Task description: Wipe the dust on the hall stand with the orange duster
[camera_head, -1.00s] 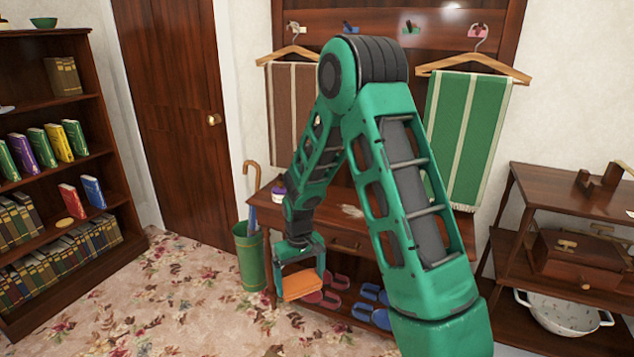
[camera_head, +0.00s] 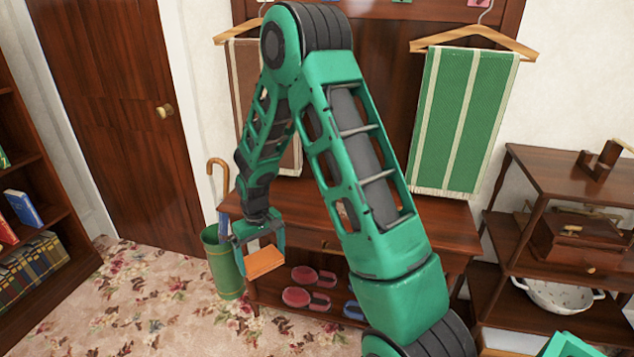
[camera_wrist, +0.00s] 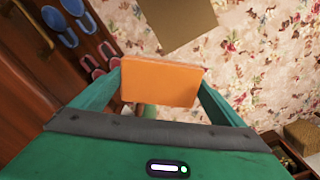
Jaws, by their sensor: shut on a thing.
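My gripper (camera_head: 262,250) is shut on the orange duster (camera_head: 265,261), a flat block. The duster also shows between the fingers in the wrist view (camera_wrist: 160,83). The gripper holds it in the air in front of the left part of the hall stand (camera_head: 425,220). The hall stand is dark wood with a table top, a drawer, a low shoe shelf and a back panel with hooks. My arm covers much of its top, and I cannot make out the dust there now.
A green umbrella bin (camera_head: 222,268) with a cane stands at the stand's left. Pink slippers (camera_head: 308,298) lie on the low shelf. A green striped towel (camera_head: 460,120) hangs above the top. A shelf unit (camera_head: 560,170) stands at the right. The flowered carpet at left is clear.

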